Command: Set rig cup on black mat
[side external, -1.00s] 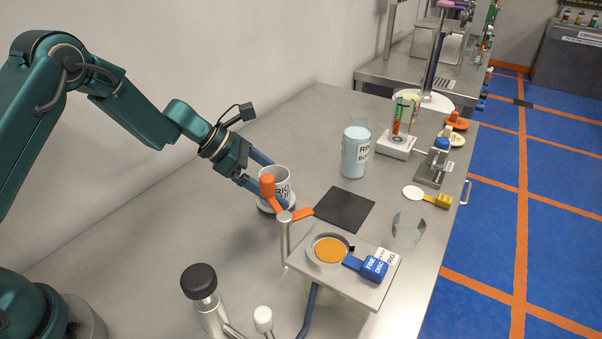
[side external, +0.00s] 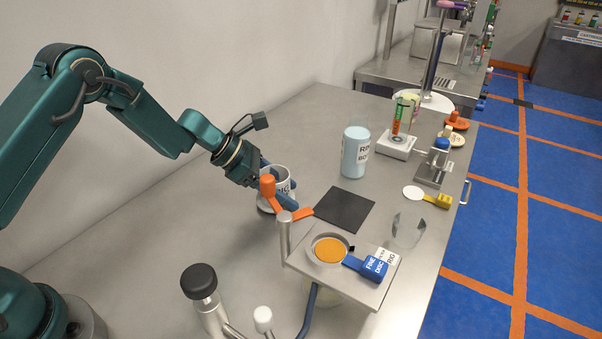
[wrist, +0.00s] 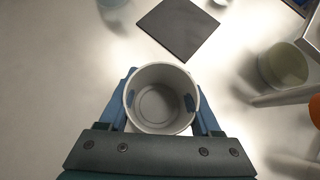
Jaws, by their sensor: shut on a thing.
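My gripper (side external: 277,185) is shut on the cup, with one blue finger on each side. In the wrist view the cup (wrist: 160,98) is seen from above, empty, between the two fingers (wrist: 161,104). The black mat (side external: 345,209) lies flat and bare to the right of the cup; it also shows in the wrist view (wrist: 180,28). Whether the cup touches the saucer is hard to tell.
A raised metal plate (side external: 345,272) holds a dish of orange material (side external: 330,250). A labelled bottle (side external: 355,152) stands behind the mat, and a clear glass vessel (side external: 407,230) to its right. The bench's left side is clear.

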